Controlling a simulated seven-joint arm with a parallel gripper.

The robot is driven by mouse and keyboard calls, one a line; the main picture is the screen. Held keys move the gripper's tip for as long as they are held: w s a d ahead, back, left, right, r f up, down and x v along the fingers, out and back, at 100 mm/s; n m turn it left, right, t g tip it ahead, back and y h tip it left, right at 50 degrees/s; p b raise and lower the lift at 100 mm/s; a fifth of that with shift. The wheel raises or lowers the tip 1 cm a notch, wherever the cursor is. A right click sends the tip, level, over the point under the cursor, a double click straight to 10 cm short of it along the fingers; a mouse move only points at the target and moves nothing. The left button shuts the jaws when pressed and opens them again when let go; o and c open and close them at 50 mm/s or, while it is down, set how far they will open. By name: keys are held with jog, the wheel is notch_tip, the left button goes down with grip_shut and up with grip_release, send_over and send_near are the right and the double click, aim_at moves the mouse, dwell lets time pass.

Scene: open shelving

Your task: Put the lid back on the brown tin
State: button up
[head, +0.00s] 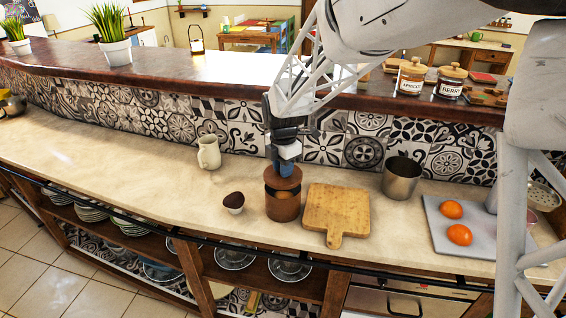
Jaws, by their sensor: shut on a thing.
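The brown tin (283,207) stands upright on the pale counter, left of the wooden cutting board. Its round brown lid (284,178) is right above the tin's mouth. A dark strip of the opening shows below the lid's front left edge, so the lid does not look fully seated. Whether its far side touches the rim cannot be told. My gripper (285,166) points down from above and is shut on the lid. The lid's grip point and the fingertips are small and partly hidden.
A cutting board (337,210) lies close to the tin's right. A small white cup with dark contents (233,203) stands to its left, a cream jug (209,152) behind left. A metal cup (402,178) and a tray with two oranges (480,232) are farther right.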

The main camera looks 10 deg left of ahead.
jog(key=shift+f, duration=1.85)
jog(key=shift+f, duration=0.2)
dwell(1.3)
jog(key=o, duration=1.5)
jog(key=shift+c, duration=0.2)
jog(key=shift+r, duration=0.2)
jog(key=shift+r, duration=3.25)
grip_shut()
